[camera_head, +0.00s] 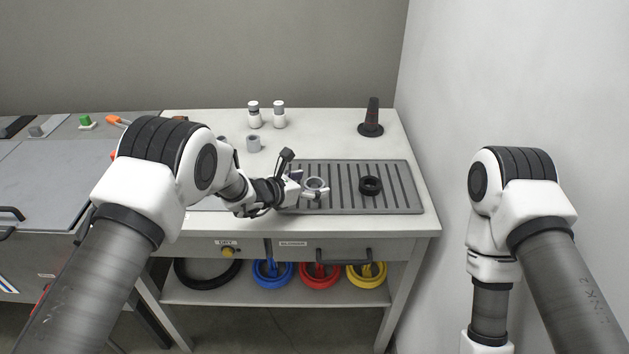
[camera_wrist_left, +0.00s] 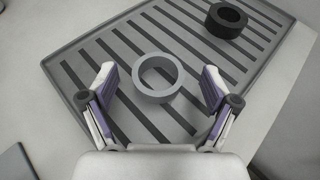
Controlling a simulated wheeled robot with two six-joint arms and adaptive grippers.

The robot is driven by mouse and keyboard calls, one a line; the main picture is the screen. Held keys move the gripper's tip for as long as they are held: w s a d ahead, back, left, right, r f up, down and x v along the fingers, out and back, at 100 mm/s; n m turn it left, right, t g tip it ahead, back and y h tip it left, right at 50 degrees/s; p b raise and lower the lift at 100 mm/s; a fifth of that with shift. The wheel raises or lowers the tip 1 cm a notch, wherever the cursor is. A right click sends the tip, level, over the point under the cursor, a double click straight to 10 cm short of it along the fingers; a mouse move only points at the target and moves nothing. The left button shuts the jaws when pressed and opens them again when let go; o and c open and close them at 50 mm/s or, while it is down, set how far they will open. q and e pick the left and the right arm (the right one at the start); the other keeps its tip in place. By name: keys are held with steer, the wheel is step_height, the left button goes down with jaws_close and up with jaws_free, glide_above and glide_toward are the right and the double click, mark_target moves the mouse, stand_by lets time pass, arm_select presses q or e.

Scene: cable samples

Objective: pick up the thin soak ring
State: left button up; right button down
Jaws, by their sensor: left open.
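A light grey ring (camera_head: 315,183) lies on the dark slotted tray (camera_head: 398,201). It also shows in the left wrist view (camera_wrist_left: 144,92), lying flat with its hole upward. A black ring (camera_head: 370,186) lies further right on the same tray; in the left wrist view it sits at the upper right (camera_wrist_left: 226,21). The pictures carry no label telling which ring is the soak ring. My left gripper (camera_head: 308,184) is open over the tray. In the left wrist view its fingers (camera_wrist_left: 160,82) stand on either side of the grey ring, with gaps on both sides.
Two small white bottles (camera_head: 279,115) and a grey cylinder piece (camera_head: 253,144) stand behind the tray. A dark cone-like post (camera_head: 373,119) stands at the back right. Coiled blue, red (camera_head: 320,275) and yellow rings lie on the lower shelf. A wall borders the right.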

arm_select(q)
steer(key=shift+x, duration=0.95)
steer(key=shift+s+a+r, duration=0.1)
steer(key=shift+a+r, duration=0.05)
steer(key=shift+a, duration=0.05)
steer(key=shift+c, duration=0.7)
steer(key=c, duration=1)
steer(key=shift+o, duration=0.2)
